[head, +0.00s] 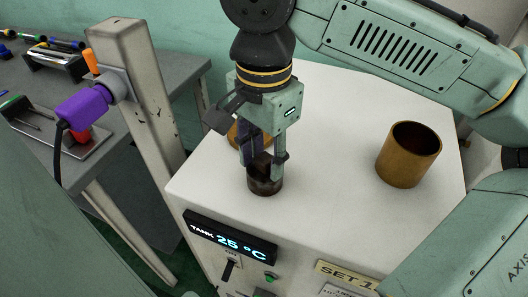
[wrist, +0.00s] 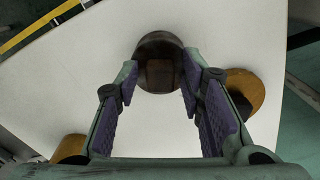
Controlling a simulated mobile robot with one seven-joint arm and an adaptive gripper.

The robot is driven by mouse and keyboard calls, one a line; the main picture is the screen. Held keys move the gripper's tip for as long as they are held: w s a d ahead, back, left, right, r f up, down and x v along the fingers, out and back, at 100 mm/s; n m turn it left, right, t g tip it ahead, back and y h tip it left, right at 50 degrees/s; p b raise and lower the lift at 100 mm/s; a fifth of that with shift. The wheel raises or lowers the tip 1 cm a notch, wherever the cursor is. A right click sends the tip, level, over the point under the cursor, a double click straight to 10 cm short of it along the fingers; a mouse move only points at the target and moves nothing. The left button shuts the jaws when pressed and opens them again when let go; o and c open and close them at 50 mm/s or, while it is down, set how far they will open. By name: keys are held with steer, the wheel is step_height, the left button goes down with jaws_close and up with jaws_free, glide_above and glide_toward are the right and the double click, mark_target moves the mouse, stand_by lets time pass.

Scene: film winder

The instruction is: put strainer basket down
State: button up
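The strainer basket, a small dark round cup (head: 265,187), is upright on the white top of the tank cabinet or very close above it. My gripper (head: 264,168) points down over it, with one finger at each side. In the wrist view the dark basket (wrist: 160,50) lies between the fingertips (wrist: 160,77), and both purple pads seem to meet its sides with no clear gap. A squarish brown shape shows in its middle. The finger nearer the head camera hides part of its wall.
A tall brass beaker (head: 407,155) stands to the right on the white top (head: 330,130). Another brass vessel (head: 236,133) is close behind my gripper, partly hidden. A post with a purple device (head: 84,107) stands left. The tank display (head: 229,238) reads 25 °C at the front.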

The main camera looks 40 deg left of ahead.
mark_target(264, 159)
steer(key=shift+o, duration=0.2)
step_height(264, 159, up, 12)
steer(key=shift+r+b, duration=0.2)
steer(key=shift+b, duration=0.2)
steer(key=shift+s, duration=0.1)
stand_by(0.6)
